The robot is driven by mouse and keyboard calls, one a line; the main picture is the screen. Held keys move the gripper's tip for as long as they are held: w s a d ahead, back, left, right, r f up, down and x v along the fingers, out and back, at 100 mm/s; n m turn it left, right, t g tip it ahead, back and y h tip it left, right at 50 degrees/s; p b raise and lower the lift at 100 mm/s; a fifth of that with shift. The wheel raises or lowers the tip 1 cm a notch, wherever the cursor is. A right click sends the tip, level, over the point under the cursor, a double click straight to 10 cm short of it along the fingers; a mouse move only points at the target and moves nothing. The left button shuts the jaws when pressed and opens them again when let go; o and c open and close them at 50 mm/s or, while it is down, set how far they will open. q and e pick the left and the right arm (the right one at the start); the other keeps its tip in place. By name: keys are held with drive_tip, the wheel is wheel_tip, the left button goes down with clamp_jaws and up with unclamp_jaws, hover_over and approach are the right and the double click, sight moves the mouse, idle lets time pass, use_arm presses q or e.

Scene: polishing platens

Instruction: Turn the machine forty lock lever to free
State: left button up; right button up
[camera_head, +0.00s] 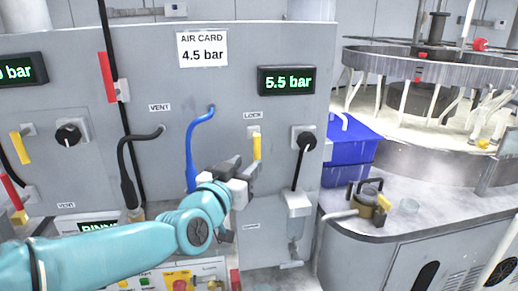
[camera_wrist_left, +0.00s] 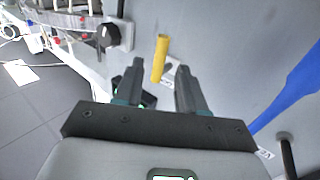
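The lock lever (camera_head: 257,146) is a yellow handle below the LOCK label (camera_head: 253,115) on the grey panel. It hangs straight down from its mount. My left gripper (camera_head: 245,166) is just below and left of the lever, close to its lower end. In the left wrist view, the yellow lever (camera_wrist_left: 161,52) shows in the gap ahead of my left gripper (camera_wrist_left: 160,68), whose two dark fingers are apart with nothing between them. I cannot tell whether a finger touches the lever. My right gripper is not in view.
A blue hose (camera_head: 190,150) hangs left of the lever. A black knob (camera_head: 305,140) with a black line below it is to the right. The display (camera_head: 287,80) reads 5.5 bar and the air card (camera_head: 202,49) reads 4.5 bar. A blue bin (camera_head: 350,145) stands right of the panel.

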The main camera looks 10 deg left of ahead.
sight(255, 154)
use_arm(q)
drive_tip(key=w, duration=0.2)
drive_tip(key=w+d+p, duration=0.1)
drive_tip(key=w, duration=0.4)
drive_tip(key=shift+d+r, duration=0.1)
drive_tip(key=shift+d, duration=0.05)
drive_tip(key=shift+s, duration=0.1)
drive_tip(key=shift+c, duration=0.3)
drive_tip(key=c, duration=0.5)
clamp_jaws()
drive_tip(key=shift+p, duration=0.35)
